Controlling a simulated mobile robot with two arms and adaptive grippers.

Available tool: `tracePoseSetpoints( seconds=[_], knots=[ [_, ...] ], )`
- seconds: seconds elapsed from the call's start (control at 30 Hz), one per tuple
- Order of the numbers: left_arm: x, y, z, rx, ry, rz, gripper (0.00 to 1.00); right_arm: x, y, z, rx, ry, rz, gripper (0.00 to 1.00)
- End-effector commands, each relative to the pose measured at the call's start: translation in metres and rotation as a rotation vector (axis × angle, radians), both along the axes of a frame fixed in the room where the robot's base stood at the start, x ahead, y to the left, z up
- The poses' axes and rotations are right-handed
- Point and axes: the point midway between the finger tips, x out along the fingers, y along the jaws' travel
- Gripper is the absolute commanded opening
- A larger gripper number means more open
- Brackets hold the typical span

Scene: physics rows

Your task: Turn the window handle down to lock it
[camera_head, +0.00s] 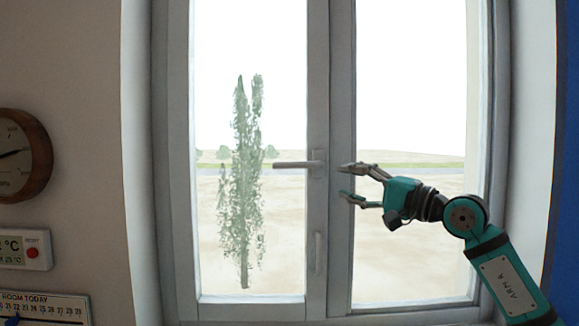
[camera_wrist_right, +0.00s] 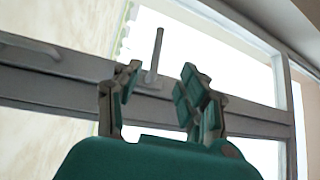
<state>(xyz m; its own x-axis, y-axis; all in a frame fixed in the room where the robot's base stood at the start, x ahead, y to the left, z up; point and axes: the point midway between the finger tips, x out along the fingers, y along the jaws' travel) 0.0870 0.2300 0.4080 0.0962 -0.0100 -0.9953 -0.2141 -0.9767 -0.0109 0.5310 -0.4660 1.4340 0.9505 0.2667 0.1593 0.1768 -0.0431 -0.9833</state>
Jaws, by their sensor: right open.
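The window handle (camera_head: 298,164) is a grey lever on the middle frame of the window. It lies horizontal, its grip pointing left in the head view. In the right wrist view the handle (camera_wrist_right: 155,55) shows beyond my fingers, between the fingertips in the picture. My right gripper (camera_head: 350,182) is open and empty, just right of the handle's base, and it also shows in the right wrist view (camera_wrist_right: 158,88). I cannot tell how far in front of the frame its fingertips are. My left gripper is out of view.
A second grey handle (camera_head: 318,254) sits upright lower on the same frame. A round clock (camera_head: 22,155), a thermostat (camera_head: 24,250) and a calendar (camera_head: 45,309) are on the wall at left. A blue strip (camera_head: 567,130) stands at the right edge. The space left of the gripper looks free.

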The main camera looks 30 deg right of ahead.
Motion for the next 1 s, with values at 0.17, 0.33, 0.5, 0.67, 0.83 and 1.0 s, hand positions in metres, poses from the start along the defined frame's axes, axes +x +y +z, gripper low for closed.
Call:
tracePoseSetpoints(
  seconds=[0.17,0.33,0.5,0.67,0.83,1.0],
  knots=[
    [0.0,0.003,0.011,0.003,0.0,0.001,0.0,0.005,-0.009,0.009,-0.064,0.011,-0.043,0.41],
    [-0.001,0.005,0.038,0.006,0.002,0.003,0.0,0.033,0.0,0.018,-0.058,0.008,-0.037,0.41],
    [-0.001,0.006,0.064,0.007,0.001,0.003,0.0,0.07,0.009,0.023,-0.055,0.008,-0.036,0.41],
    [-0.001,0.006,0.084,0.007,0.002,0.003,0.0,0.104,0.018,0.027,-0.053,0.009,-0.035,0.41],
    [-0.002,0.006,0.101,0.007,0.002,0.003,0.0,0.135,0.027,0.029,-0.055,0.009,-0.035,0.41],
    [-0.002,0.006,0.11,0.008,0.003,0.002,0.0,0.156,0.031,0.029,-0.056,0.009,-0.037,0.41]
  ],
)
